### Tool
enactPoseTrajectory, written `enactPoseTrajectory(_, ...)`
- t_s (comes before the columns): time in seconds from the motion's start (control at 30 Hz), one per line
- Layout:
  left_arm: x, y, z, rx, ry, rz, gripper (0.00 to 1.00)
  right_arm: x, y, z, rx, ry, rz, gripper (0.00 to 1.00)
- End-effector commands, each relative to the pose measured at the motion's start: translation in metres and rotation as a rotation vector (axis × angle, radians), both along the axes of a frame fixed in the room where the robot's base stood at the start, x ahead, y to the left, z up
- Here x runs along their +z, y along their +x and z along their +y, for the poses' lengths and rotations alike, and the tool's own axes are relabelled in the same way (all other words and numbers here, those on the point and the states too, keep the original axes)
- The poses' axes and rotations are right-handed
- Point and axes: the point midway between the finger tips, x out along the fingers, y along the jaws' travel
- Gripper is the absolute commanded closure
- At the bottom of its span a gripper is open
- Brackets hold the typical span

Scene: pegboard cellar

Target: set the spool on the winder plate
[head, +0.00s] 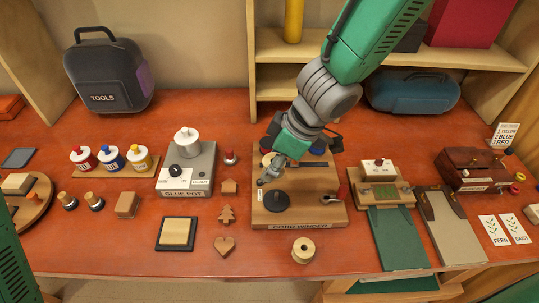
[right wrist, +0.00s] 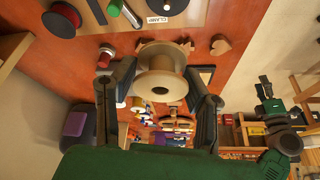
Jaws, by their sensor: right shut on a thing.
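A cream spool (right wrist: 160,80) sits between the fingers of my right gripper (right wrist: 162,78) in the right wrist view, and the gripper is shut on it. In the head view this gripper (head: 270,172) is over the cord winder (head: 322,214), near its back left part, and mostly hides what it holds. The black round winder plate (head: 276,201) lies on the winder's wooden board, just in front of the gripper. The gap between spool and board cannot be judged.
Another pale spool (head: 303,250) stands on the table in front of the winder. A red handle (head: 342,192) rises at the winder's right. The glue pot (head: 187,170) is to the left, and a wooden heart (head: 224,246) and tree (head: 227,214) lie nearby.

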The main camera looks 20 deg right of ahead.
Motion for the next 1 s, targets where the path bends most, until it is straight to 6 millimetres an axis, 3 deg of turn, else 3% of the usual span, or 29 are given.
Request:
enactPoseTrajectory(0.57, -0.045, -0.001, -0.001, -0.001, -0.001, 0.001, 0.60, -0.045, -0.001, 0.014, 0.000, -0.015, 0.000, 0.74)
enactPoseTrajectory(0.8, -0.062, -0.001, -0.001, 0.000, 0.000, 0.001, 0.60, -0.063, 0.000, 0.007, -0.003, -0.008, 0.000, 0.74)
enactPoseTrajectory(1.0, -0.064, -0.001, -0.001, -0.001, 0.000, 0.000, 0.60, -0.065, 0.000, 0.002, -0.003, -0.003, 0.001, 0.74)
